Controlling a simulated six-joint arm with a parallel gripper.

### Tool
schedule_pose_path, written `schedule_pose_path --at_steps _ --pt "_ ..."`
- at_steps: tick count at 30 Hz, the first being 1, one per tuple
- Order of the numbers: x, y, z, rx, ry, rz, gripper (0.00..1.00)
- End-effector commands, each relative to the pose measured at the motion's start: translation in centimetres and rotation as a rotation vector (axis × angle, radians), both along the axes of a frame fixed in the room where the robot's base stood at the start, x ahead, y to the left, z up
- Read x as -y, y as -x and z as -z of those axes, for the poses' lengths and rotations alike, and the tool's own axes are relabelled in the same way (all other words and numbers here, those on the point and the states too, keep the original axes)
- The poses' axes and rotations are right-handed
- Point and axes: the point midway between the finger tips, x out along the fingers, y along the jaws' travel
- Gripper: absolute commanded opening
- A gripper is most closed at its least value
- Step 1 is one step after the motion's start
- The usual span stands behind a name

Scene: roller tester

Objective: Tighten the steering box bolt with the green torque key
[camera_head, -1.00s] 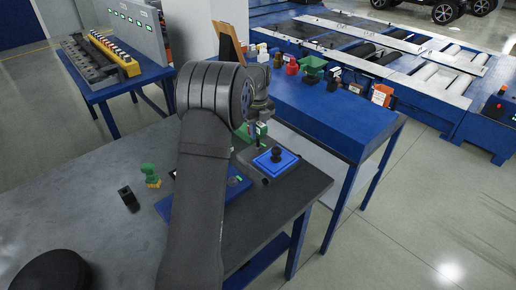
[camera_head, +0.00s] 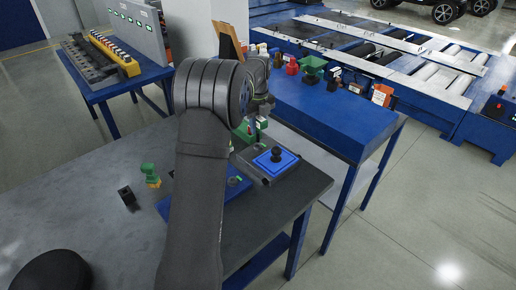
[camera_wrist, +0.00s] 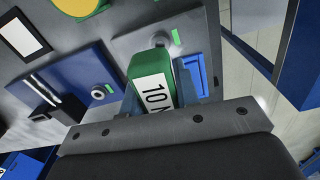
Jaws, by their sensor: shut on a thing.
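My gripper (camera_wrist: 166,98) is shut on the green torque key (camera_wrist: 140,65), whose white label reads "10 N" with the rest cut off. The key's lower end is hidden by my gripper. In the head view my gripper is mostly behind my arm, near the left edge of a grey box with a blue top plate (camera_head: 288,162) and a black knob (camera_head: 276,153). In the wrist view a grey plate (camera_wrist: 130,45) lies beyond the key, with a round silver bolt head (camera_wrist: 160,39) beside a small green mark. I cannot tell whether the key touches the bolt.
A blue panel (camera_wrist: 75,82) with another silver round fitting (camera_wrist: 98,92) lies beside the grey plate. A green-and-yellow piece (camera_head: 150,174) and a black block (camera_head: 127,196) stand on the left of the grey table (camera_head: 75,210). A blue bench (camera_head: 345,128) stands behind.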

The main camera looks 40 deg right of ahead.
Motion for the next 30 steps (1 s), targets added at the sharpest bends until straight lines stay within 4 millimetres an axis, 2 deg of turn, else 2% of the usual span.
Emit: schedule_pose_path --at_steps 5,16,26,30 --pt "0.1 0.0 -0.6 0.002 0.002 0.000 0.00" --pt "0.1 0.0 -3.9 0.002 0.002 0.000 0.00" --pt "0.0 0.0 -4.0 0.001 0.001 -0.008 0.00" --pt "0.0 0.0 -4.0 0.001 0.001 -0.112 0.00"
